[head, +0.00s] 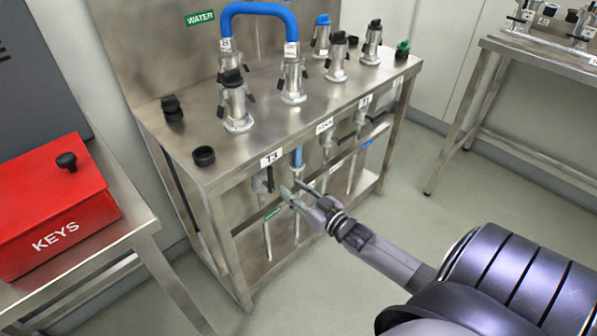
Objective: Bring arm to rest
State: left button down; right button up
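My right arm comes in from the lower right. Its gripper (291,187) is in front of the steel bench (190,135), just below the bench's front edge near the T3 label (271,158). The two fingers look parted, with nothing clearly held between them. A blue-topped pipe (297,157) shows behind the fingertips. I cannot tell whether the fingers touch anything under the bench. My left gripper is not in view.
Metal couplings stand on the bench, two joined by a blue hose (258,8). A red KEYS box (55,205) sits on a side table at left. Another steel table (535,55) stands at upper right. The floor (440,215) between the tables is clear.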

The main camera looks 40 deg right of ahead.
jog(key=shift+s, duration=0.7)
